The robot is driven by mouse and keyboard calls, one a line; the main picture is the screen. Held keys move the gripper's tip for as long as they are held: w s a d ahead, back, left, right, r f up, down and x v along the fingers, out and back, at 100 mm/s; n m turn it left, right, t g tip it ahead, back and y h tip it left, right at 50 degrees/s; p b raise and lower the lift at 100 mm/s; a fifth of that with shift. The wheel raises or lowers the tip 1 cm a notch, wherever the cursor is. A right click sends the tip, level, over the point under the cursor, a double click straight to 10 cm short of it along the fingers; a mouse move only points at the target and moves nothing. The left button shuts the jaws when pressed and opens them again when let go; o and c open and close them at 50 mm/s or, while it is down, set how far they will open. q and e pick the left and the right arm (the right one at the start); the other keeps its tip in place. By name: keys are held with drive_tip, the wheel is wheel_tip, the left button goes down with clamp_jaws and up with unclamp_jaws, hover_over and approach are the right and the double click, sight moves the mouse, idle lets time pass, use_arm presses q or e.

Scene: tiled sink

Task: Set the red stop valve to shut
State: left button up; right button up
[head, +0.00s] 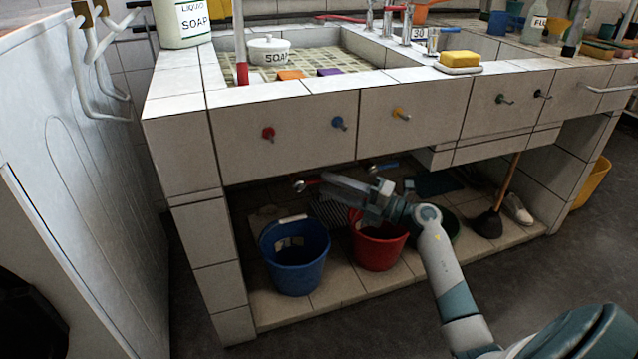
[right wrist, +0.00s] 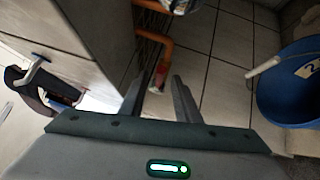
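The red stop valve (head: 307,183) is under the sink, above and behind the buckets, with a metal body and a small red handle. It also shows in the right wrist view (right wrist: 160,74), at the lower end of an orange-brown pipe, seen between the fingertips. My right gripper (head: 328,184) reaches in under the counter from the right, its fingers pointing left near the valve. In the right wrist view (right wrist: 158,92) its fingers are apart with nothing held; I cannot tell whether they touch the valve. My left gripper is not in view.
A blue stop valve (head: 383,167) is further right under the sink. A blue bucket (head: 296,262) and a red bucket (head: 377,249) stand below on the tiled ledge. The tiled counter front (head: 310,130) with several coloured knobs overhangs my right gripper.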

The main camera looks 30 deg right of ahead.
sight(319, 180)
drive_tip(key=shift+x, duration=2)
drive_tip(key=shift+s, duration=0.1)
clamp_jaws()
